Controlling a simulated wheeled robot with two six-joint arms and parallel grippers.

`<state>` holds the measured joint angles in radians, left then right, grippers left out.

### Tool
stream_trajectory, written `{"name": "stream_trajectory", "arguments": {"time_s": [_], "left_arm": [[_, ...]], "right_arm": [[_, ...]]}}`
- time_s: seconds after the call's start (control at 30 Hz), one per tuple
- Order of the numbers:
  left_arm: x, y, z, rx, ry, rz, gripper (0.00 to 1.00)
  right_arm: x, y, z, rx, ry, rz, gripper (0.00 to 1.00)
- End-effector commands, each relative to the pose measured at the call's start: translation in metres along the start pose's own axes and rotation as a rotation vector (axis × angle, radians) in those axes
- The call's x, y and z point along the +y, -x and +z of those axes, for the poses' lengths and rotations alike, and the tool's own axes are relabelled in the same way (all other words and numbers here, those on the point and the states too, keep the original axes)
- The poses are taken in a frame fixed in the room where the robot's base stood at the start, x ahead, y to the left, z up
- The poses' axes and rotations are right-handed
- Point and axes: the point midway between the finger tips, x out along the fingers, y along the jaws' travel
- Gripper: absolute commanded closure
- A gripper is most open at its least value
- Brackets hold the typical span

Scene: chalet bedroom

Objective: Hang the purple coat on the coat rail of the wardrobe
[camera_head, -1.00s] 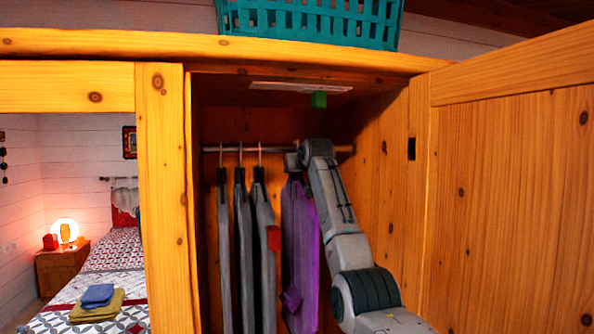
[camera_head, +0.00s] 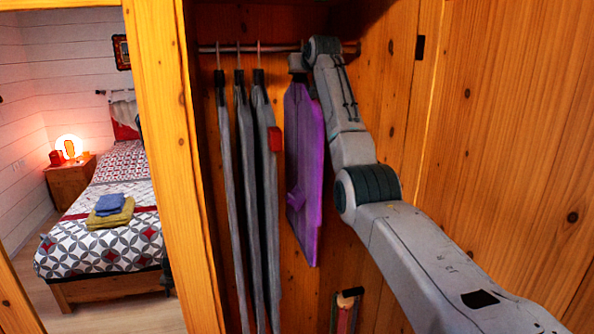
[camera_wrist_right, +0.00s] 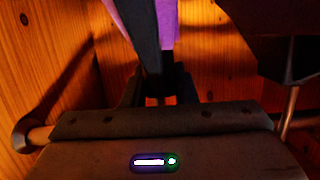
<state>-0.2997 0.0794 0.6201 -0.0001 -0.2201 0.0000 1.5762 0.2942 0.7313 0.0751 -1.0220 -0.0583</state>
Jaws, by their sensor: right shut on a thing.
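The purple coat (camera_head: 305,165) hangs upright inside the wardrobe, to the right of several grey garments. My right gripper (camera_head: 298,70) is shut on the dark top of its hanger, just under the coat rail (camera_head: 222,49). In the right wrist view, the purple coat (camera_wrist_right: 168,22) and its dark hanger lie between the fingers of my right gripper (camera_wrist_right: 158,98). The rail (camera_wrist_right: 40,136) also shows there at the left. My wrist hides the rail above the coat, so I cannot tell whether the hook sits on it. My left gripper is out of view.
Grey garments (camera_head: 245,190) hang close together left of the coat, one with a red tag (camera_head: 274,139). The wardrobe's left post (camera_head: 165,130) and right wall (camera_head: 395,110) bound the opening. A narrow red-edged object (camera_head: 346,310) stands low inside. A bed (camera_head: 115,250) is beyond at left.

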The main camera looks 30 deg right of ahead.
Motion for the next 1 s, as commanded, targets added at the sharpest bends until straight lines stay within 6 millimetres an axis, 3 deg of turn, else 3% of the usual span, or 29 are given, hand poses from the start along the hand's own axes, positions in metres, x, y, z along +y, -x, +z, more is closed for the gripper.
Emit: {"name": "stream_trajectory", "arguments": {"time_s": [1.0], "left_arm": [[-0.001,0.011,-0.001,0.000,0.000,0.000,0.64]], "right_arm": [[0.040,0.001,-0.002,0.004,0.000,0.001,1.00]]}}
